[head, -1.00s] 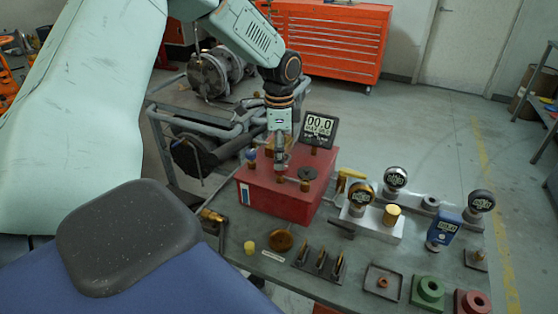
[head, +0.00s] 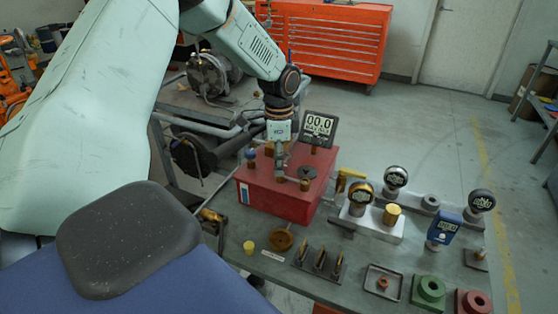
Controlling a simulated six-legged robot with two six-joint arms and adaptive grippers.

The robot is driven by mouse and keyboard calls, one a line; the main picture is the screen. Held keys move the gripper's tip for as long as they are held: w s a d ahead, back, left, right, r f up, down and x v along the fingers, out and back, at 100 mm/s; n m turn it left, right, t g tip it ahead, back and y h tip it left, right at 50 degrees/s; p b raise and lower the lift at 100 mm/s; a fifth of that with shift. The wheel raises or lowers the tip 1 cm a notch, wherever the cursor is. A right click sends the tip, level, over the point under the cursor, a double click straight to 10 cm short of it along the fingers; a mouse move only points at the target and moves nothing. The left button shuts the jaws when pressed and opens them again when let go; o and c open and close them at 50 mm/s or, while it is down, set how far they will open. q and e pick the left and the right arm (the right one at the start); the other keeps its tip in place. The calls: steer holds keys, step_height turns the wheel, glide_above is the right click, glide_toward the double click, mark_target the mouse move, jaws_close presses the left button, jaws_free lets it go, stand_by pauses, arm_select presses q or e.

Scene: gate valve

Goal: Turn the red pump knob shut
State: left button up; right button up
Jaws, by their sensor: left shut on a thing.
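The red pump (head: 275,198) is a red box on the workbench, with a digital gauge (head: 319,124) reading 00.0 at its back right. My left gripper (head: 280,176) points down at the top of the box, left of a dark round cap (head: 308,172). It is shut on the pump knob, which the fingers mostly hide, so its angle cannot be told. A small brass fitting (head: 305,184) stands just right of the fingertips, and a blue-topped fitting (head: 250,156) stands to their left. My right gripper is not in view.
A metal block with round gauges (head: 373,222) and a blue meter (head: 444,229) stand right of the pump. A brass dish (head: 281,241), a rack of pins (head: 319,263), a tray (head: 383,282) and a green block (head: 428,292) lie in front. A yellow-handled valve (head: 349,176) is close on the right.

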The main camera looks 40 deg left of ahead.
arm_select(q)
steer(key=c, duration=0.4)
steer(key=shift+o, duration=0.2)
